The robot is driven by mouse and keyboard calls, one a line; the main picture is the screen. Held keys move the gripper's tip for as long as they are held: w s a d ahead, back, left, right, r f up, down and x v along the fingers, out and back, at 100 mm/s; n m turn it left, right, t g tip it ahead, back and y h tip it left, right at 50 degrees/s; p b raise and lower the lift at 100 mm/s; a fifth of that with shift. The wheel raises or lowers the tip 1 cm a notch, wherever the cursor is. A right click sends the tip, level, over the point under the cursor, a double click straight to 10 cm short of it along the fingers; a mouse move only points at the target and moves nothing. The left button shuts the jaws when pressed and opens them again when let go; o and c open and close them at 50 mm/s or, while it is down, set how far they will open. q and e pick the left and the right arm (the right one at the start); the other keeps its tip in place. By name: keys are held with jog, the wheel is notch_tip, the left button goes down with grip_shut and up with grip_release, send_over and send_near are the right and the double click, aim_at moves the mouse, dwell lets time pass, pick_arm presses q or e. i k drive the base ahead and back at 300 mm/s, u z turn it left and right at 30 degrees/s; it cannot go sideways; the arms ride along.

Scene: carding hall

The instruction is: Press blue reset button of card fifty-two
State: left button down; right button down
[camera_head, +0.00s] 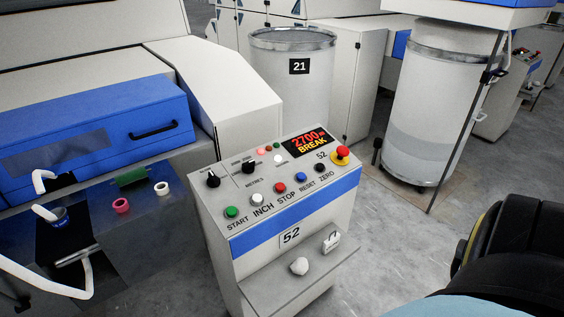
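The control console (335,222) marked 52 stands in the middle of the head view, with a sloping grey top and a blue band. The blue reset button (301,177) is on its front row above the label RESET. The red stop button (280,188) is to its left and the black zero button (319,167) to its right. The white inch button (257,199) and green start button (232,212) are farther left. The display (307,142) reads 2700 and BREAK. Nothing covers the reset button. Neither of my grippers is in view.
A red emergency knob (342,152) sits on the console's right corner. A white lump (299,266) and a small white tagged item (331,241) lie on its lower shelf. A can (291,95) marked 21 stands behind. A black, yellow-edged object (510,245) fills the lower right.

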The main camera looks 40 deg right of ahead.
aim_at(301, 176)
jog(key=z, duration=0.6)
jog(key=i, duration=0.85)
jog(key=z, duration=0.85)
